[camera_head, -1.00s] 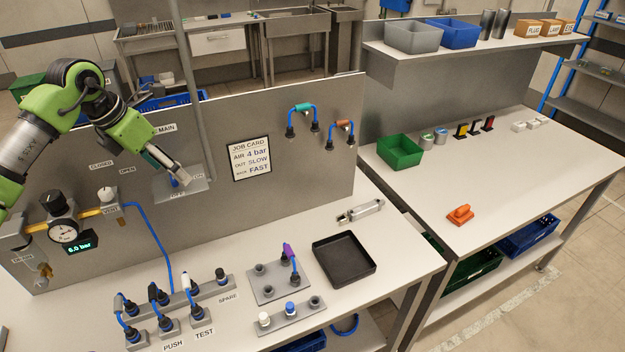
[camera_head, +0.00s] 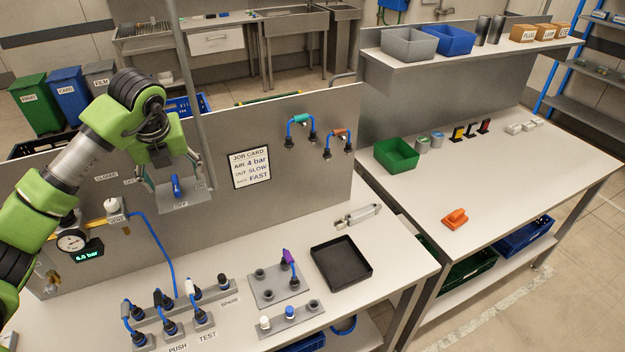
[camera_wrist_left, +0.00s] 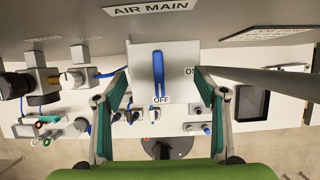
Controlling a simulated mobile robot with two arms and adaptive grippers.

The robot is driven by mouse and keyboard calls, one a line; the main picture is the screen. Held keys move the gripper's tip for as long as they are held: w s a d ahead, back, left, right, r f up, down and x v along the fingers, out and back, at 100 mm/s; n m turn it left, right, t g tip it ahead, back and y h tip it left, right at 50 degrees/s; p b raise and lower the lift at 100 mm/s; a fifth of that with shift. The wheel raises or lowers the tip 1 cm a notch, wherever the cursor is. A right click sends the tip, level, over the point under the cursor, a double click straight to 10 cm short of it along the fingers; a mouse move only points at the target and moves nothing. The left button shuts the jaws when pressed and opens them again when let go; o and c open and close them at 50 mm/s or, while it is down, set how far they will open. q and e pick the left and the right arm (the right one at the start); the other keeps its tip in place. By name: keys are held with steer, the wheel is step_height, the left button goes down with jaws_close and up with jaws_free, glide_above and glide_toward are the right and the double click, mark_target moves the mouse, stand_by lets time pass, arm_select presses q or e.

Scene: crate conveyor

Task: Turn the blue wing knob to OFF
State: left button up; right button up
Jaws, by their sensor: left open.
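The blue wing knob (camera_head: 176,186) sits on a grey plate (camera_head: 196,201) on the upright panel. My left gripper (camera_head: 171,174) is open in front of the plate. In the left wrist view its fingers (camera_wrist_left: 160,76) stand apart on either side of the knob, with visible gaps. My right gripper is not in view.
A grey vertical post (camera_head: 187,90) rises close to the right of my left gripper. A gauge (camera_head: 72,242) and the VENT knob (camera_head: 112,206) are on the panel to the left. A job card (camera_head: 250,168) hangs to the right. Hose fittings and a black tray (camera_head: 341,263) stand below.

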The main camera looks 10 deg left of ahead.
arm_select(q)
steer(key=b+v, duration=0.1)
steer(key=v, duration=1.1)
steer(key=d+f+m+h, duration=0.2)
steer(key=d+h, duration=0.2)
steer(key=d, duration=0.5)
steer(key=s+d+f+m+h, duration=0.1)
steer(key=d+f+m+h, duration=0.1)
steer(key=d, duration=0.8)
steer(key=s+d+f+m+g+h, duration=0.1)
steer(key=d+h, duration=0.4)
steer(key=d, duration=0.5)
steer(key=shift+s+f+m+h, duration=0.2)
steer(key=shift+f+m+h, duration=0.1)
steer(key=shift+f+m, duration=0.45)
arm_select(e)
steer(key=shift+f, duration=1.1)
arm_select(q)
steer(key=shift+d, duration=0.25)
